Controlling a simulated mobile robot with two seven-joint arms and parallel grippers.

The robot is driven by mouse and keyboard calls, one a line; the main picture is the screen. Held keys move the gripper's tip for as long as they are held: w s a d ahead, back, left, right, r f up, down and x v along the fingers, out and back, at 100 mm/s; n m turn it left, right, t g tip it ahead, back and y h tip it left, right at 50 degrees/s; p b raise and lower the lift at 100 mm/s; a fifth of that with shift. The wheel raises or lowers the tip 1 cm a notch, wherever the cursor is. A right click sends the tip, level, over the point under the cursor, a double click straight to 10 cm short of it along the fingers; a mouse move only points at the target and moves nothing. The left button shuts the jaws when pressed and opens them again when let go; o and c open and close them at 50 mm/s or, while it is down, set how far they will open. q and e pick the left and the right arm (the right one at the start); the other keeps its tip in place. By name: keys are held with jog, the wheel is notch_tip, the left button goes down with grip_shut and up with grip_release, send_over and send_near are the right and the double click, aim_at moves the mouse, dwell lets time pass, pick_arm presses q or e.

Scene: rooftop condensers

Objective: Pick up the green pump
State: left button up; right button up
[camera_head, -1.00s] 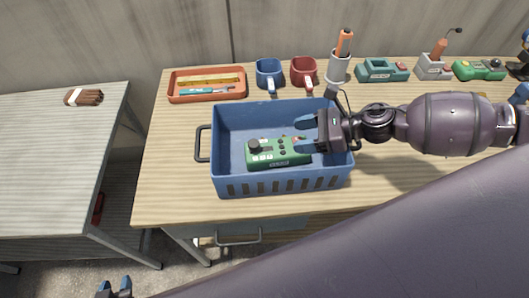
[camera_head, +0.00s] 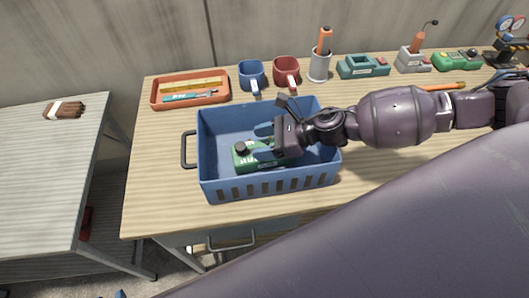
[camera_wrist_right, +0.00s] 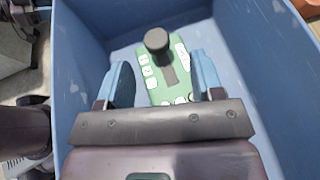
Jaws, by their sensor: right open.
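The green pump (camera_head: 245,158), a green device with a black knob and pale buttons, lies in the blue basket (camera_head: 270,184). My right gripper (camera_head: 262,141) is inside the basket, low over the pump, and hides its right part. In the right wrist view the open blue fingers of the right gripper (camera_wrist_right: 163,80) stand on either side of the pump (camera_wrist_right: 152,83), with its knob beyond and between them. I cannot tell whether they touch it. Only a blue tip of my left gripper (camera_head: 120,294) shows at the bottom edge.

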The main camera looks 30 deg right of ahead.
jog(key=shift+x, duration=2.15)
jog(key=shift+s, duration=0.1)
grip_shut()
jog(key=shift+r, duration=0.1)
